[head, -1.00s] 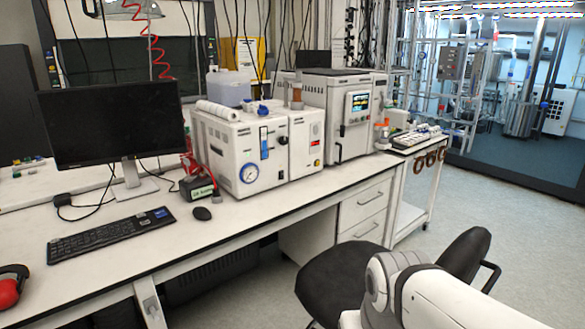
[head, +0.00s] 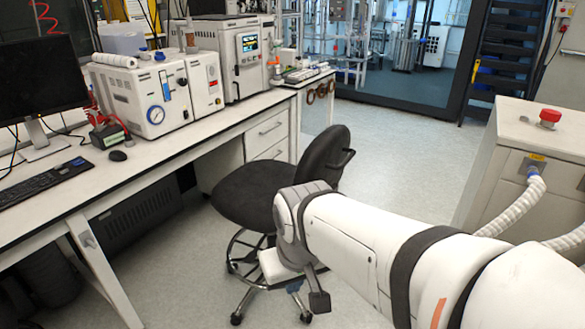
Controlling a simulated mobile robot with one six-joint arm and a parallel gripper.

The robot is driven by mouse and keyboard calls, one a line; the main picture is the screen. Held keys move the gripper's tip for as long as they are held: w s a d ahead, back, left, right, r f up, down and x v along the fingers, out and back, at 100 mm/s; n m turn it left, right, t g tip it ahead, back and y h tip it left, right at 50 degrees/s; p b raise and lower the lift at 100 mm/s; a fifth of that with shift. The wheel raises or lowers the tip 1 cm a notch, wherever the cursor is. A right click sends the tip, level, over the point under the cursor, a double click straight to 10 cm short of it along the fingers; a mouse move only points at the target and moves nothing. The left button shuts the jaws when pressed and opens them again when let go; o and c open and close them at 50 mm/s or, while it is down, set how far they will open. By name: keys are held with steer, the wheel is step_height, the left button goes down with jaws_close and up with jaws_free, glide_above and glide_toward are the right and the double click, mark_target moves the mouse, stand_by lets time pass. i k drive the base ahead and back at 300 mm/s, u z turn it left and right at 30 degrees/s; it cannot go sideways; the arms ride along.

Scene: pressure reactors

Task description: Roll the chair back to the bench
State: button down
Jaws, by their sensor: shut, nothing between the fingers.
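The black office chair stands on the floor in front of the bench, with its seat (head: 252,196) close to the drawer unit and its backrest (head: 322,158) on the right, turned toward the open floor. Its wheeled base is partly hidden behind my white arm. My gripper (head: 318,301) shows as a small dark end below my wrist, shut, low beside the chair's base; I cannot tell whether it touches the chair. The white bench (head: 190,145) runs along the left, with a knee space under it.
A white cabinet with a red button (head: 549,117) stands close on the right. A drawer unit (head: 268,135) is under the bench's far end, and a small side table (head: 318,78) stands beyond it. Grey floor is clear behind the chair.

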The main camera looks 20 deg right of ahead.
mark_target(245, 196)
steer(key=z, duration=0.8)
steer(key=i, duration=1.1)
steer(key=u, duration=0.4)
steer(key=k, duration=0.8)
steer(key=z, duration=0.7)
steer(key=i, duration=1)
